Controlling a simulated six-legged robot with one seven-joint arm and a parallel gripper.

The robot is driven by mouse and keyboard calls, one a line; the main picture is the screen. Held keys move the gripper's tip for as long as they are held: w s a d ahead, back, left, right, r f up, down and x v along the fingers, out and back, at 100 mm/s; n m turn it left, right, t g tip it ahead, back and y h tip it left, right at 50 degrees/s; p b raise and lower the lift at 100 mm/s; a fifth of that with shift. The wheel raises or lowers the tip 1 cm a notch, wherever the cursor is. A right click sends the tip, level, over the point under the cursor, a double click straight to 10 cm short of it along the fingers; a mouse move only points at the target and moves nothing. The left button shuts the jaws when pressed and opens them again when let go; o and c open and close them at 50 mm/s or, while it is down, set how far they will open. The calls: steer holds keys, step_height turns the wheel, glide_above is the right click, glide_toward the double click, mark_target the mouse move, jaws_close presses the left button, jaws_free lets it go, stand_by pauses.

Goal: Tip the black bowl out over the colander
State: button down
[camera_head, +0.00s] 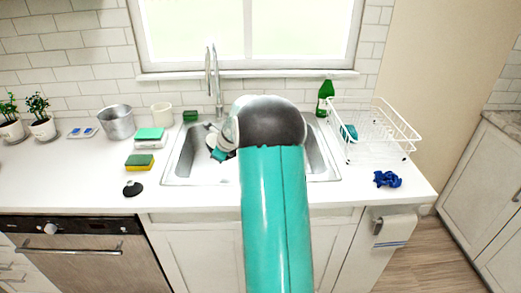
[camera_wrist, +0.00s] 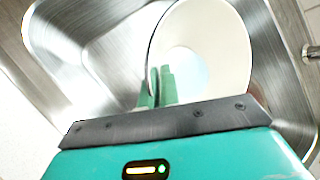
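A round bowl (camera_wrist: 228,45) with a cream inside and a thin dark rim fills the upper middle of the wrist view. A pale blue patch shows inside it. The green fingers of my gripper (camera_wrist: 159,88) are close together at its left rim and look closed on it. I see no clear colander. A grey metal pot-like vessel (camera_head: 118,121) stands on the counter at left; I cannot tell whether it has holes.
The steel sink (camera_head: 178,172) lies below my arm, with a tall faucet (camera_head: 217,85) behind. A white dish rack (camera_head: 375,140), a green bottle (camera_head: 325,100) and a blue cloth (camera_head: 387,179) are at right. Sponges (camera_head: 139,161), a black stopper (camera_head: 133,188) and a cream cup (camera_head: 161,114) are at left.

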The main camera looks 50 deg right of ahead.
steer(key=shift+s+d+r, duration=0.4)
steer(key=shift+s+d, duration=0.05)
steer(key=shift+r+y, duration=0.2)
steer(key=shift+y, duration=0.1)
steer(key=shift+s+d+r+m+t+y, duration=0.4)
steer(key=shift+s+d+r+t+y, duration=0.15)
steer(key=shift+d+r+t, duration=0.2)
steer(key=shift+d+r+y, duration=0.25)
steer(key=shift+d, duration=0.05)
steer(key=shift+s+d+r+m+t+y, duration=0.35)
steer(key=shift+s+d+r, duration=0.1)
steer(key=shift+d+r, duration=0.1)
steer(key=shift+s+d+r+m+t+y, duration=0.35)
steer(key=shift+s+d+r+t+y, duration=0.2)
steer(key=shift+d+r+t+y, duration=0.3)
steer(key=shift+d+r+m+y+b, duration=0.2)
steer(key=shift+r+m+y+b, duration=0.1)
steer(key=shift+r, duration=0.25)
steer(key=shift+s+d+r+t, duration=0.1)
steer(key=shift+s+r+t, duration=0.1)
steer(key=shift+t, duration=0.15)
steer(key=shift+d, duration=0.1)
